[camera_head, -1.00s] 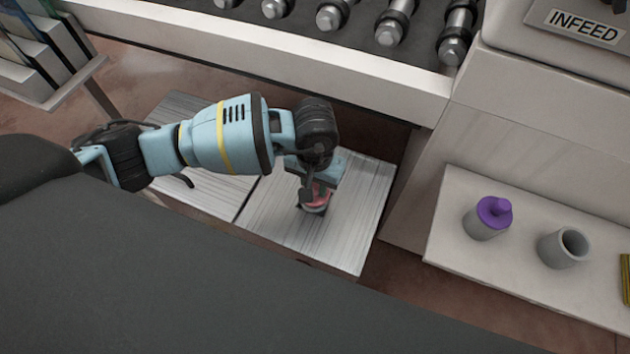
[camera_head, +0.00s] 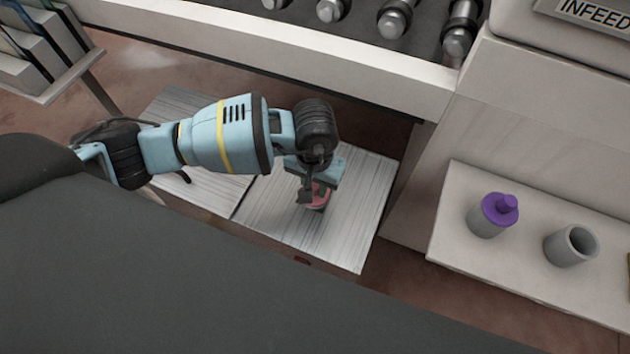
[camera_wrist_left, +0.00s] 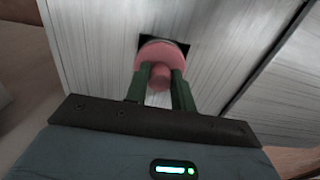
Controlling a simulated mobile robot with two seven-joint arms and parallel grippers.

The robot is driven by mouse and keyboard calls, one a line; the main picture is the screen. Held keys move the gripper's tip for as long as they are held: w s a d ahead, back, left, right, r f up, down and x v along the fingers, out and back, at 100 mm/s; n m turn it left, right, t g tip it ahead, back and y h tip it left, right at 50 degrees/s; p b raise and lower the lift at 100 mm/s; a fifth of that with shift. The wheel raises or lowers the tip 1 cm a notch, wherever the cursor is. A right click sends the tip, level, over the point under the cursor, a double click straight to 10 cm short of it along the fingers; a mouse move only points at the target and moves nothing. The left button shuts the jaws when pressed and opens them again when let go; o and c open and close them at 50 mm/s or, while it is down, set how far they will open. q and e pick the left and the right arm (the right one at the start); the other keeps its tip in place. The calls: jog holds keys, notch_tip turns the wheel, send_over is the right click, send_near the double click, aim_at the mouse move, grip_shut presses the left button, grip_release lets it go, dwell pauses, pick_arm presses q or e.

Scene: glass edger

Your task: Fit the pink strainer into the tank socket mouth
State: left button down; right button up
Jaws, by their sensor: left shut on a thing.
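The pink strainer (camera_head: 317,204) is held in my left gripper (camera_head: 319,190), over the pale streaked top of the tank (camera_head: 356,200). In the left wrist view, my left gripper's green fingers (camera_wrist_left: 160,80) are shut on the knob of the pink strainer (camera_wrist_left: 164,55). The strainer's round flange covers most of the dark square socket mouth (camera_wrist_left: 183,46); only dark corners show around it. I cannot tell whether the strainer sits in the mouth or just above it. In the head view, the mouth is hidden behind the gripper and strainer. My right gripper is not in view.
A white shelf (camera_head: 455,243) at right holds a grey cup with a purple stopper (camera_head: 500,208) and an open grey cup (camera_head: 570,246). The roller conveyor (camera_head: 290,52) runs behind the tank. A rack (camera_head: 40,60) stands at upper left.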

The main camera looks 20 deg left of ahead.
pick_arm(q)
jog(key=shift+f, duration=0.35)
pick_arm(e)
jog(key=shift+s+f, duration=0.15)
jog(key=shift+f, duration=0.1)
pick_arm(q)
jog(key=c, duration=1.1)
grip_release()
notch_tip(320, 180, up, 3)
jog(key=shift+r, duration=0.1)
notch_tip(320, 180, up, 4)
jog(key=shift+f, duration=0.2)
jog(key=shift+r, duration=0.55)
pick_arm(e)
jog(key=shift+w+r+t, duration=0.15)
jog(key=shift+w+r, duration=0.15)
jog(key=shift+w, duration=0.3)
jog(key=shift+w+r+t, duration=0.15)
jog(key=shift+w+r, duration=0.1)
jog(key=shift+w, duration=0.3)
